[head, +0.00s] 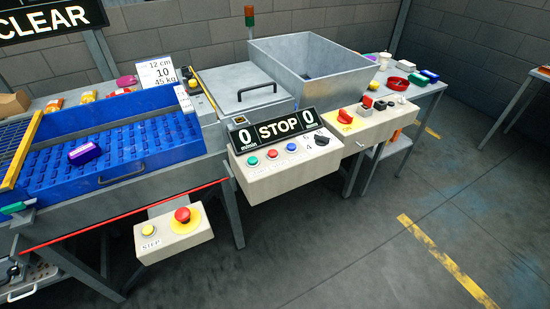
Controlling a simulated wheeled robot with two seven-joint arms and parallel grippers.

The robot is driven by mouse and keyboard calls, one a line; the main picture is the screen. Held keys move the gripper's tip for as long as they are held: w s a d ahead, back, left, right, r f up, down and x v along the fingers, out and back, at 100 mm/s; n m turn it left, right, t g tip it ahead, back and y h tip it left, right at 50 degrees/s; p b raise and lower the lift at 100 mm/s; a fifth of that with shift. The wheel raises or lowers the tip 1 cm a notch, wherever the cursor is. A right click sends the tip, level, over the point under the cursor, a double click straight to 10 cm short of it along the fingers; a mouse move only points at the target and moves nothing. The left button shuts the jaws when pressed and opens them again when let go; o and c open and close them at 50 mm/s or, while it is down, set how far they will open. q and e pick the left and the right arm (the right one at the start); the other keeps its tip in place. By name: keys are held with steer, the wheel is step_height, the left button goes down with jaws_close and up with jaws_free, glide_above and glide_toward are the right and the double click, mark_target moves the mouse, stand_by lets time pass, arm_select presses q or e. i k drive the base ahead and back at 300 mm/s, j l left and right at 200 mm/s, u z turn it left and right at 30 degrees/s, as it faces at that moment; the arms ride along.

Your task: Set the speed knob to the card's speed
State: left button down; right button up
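A white card (157,73) stands behind the blue conveyor and reads "12 cm", "10" and "45 kg". The control box (282,171) at the centre has a black rotary knob (321,140) at its right end, likely the speed knob; its pointer setting is too small to read. Blue, red and green buttons sit left of the knob. The display (276,130) above shows "0", "STOP" and "0", with a small unit under the left zero. Neither of my grippers is in view.
A purple package (84,153) lies on the blue conveyor bed (130,148). A stop box (174,232) with a red mushroom button hangs below. A second box (368,123) with a red switch is to the right. A grey hopper (312,72) stands behind. The right floor is free.

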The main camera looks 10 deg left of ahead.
mark_target(321, 140)
steer(key=i+l+u, duration=0.5)
steer(key=i+l, duration=0.15)
steer(key=l, duration=0.15)
steer(key=i+l+u, duration=0.25)
steer(key=l, duration=0.2)
